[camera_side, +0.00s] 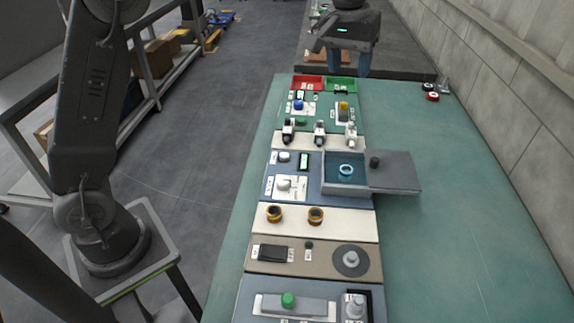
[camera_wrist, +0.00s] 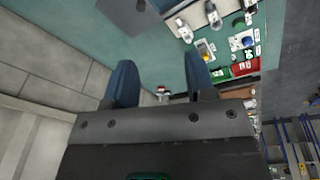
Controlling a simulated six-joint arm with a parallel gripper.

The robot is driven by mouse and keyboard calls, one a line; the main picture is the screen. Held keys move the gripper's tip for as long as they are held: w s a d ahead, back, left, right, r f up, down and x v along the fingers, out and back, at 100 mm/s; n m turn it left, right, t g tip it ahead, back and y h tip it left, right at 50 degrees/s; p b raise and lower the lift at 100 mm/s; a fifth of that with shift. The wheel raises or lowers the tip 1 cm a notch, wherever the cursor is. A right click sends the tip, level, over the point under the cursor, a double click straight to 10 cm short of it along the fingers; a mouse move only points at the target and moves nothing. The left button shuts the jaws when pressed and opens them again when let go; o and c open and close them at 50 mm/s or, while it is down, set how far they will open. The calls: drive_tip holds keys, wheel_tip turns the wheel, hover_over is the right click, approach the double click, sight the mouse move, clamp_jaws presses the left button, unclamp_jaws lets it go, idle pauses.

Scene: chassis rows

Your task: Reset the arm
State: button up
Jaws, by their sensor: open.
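My gripper (camera_side: 349,62) is at the far end of the table in the side view, raised above the surface beyond the red and green bins. In the wrist view its two blue fingers (camera_wrist: 160,88) are spread apart, with nothing between them. The gripper is open and empty. The rows of chassis panels (camera_side: 312,227) run along the table toward the side camera, well apart from the fingers.
A grey box (camera_side: 334,187) with a blue ring inside has its lid (camera_side: 392,172) slid out to the right. Red (camera_side: 308,82) and green (camera_side: 341,84) bins sit at the far end. A tiled wall (camera_side: 500,70) stands on the right.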

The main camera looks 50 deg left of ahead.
drive_tip(key=s+a+r+m+t, duration=0.1)
drive_tip(key=s+a, duration=0.1)
drive_tip(key=s, duration=0.6)
drive_tip(key=s+a+r+m+t, duration=0.1)
drive_tip(key=s+a, duration=0.1)
drive_tip(key=s, duration=0.7)
drive_tip(key=s+f+m, duration=0.1)
drive_tip(key=s+f, duration=0.2)
drive_tip(key=s, duration=0.3)
drive_tip(key=s+a+f+m+t, duration=0.1)
drive_tip(key=s+f, duration=0.3)
drive_tip(key=s, duration=0.2)
drive_tip(key=shift+a+t, duration=0.15)
drive_tip(key=shift+t, duration=0.15)
